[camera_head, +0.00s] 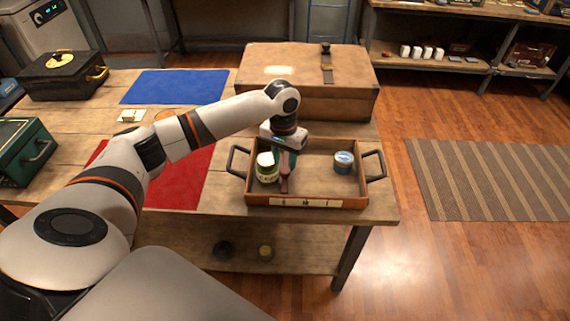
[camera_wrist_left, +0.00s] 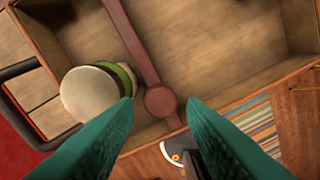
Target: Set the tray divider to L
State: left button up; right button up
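The wooden tray (camera_head: 344,186) with dark side handles sits at the table's front right. Its reddish-brown divider bar (camera_head: 284,184) runs front to back, left of the tray's middle; its rounded end (camera_wrist_left: 160,101) shows in the wrist view. A light strip (camera_head: 305,202) on the front wall bears small marks too small to read surely. My left gripper (camera_head: 285,166) points down over the divider. In the wrist view its teal fingers (camera_wrist_left: 160,112) are apart, with the divider's rounded end between the tips and gaps at both sides. My right gripper is out of view.
A blue tin (camera_head: 344,162) stands right, with bare floor between. A large brown case (camera_head: 310,80) is behind the tray. A red mat (camera_head: 183,178) lies to the left.

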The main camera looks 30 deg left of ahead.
aim_at(285, 169)
pick_arm(q)
jog(key=shift+f, duration=1.65)
grip_shut()
jog(key=w+d, duration=0.1)
jog(key=w+d+p, duration=0.1)
jog(key=d, duration=0.1)
jog(key=w+d+p, duration=0.1)
jog(key=d, duration=0.1)
jog(key=shift+r, duration=0.2)
jog(key=w+d, duration=0.1)
jog(key=d, duration=0.1)
jog(key=w+d, duration=0.2)
jog(key=d, duration=0.1)
jog(key=shift+w+d+f, duration=0.15)
jog(key=shift+w+d, duration=0.15)
jog(key=shift+d, duration=0.05)
grip_release()
